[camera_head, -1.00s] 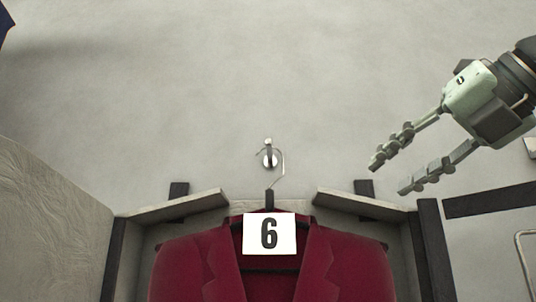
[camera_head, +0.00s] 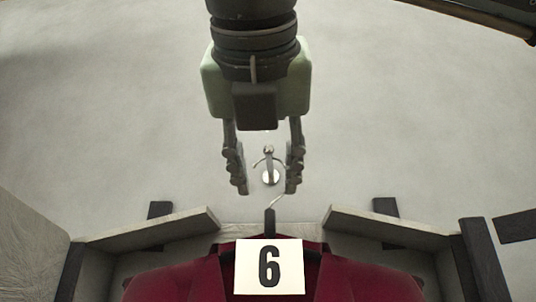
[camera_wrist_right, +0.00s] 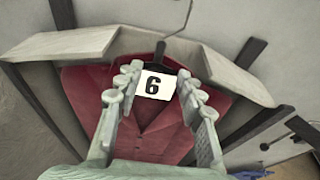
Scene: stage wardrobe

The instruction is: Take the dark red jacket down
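The dark red jacket (camera_head: 178,284) hangs low in the head view on a hanger with a dark neck (camera_head: 269,222). A white card with a black 6 (camera_head: 269,267) covers its collar. The hanger's hook goes up to a metal wall hook (camera_head: 270,172). My right gripper (camera_head: 266,190) comes down from the top, open and empty, with one finger on each side of the wall hook in the picture. In the right wrist view the jacket (camera_wrist_right: 152,138) and card (camera_wrist_right: 155,85) show between and beyond the open fingers. I see no contact. My left gripper is not in view.
A pale ledge stands on the left (camera_head: 150,231) and another on the right (camera_head: 388,228) of the hanger, with dark brackets. A pale panel (camera_head: 30,255) stands at the lower left. The wall above is bare.

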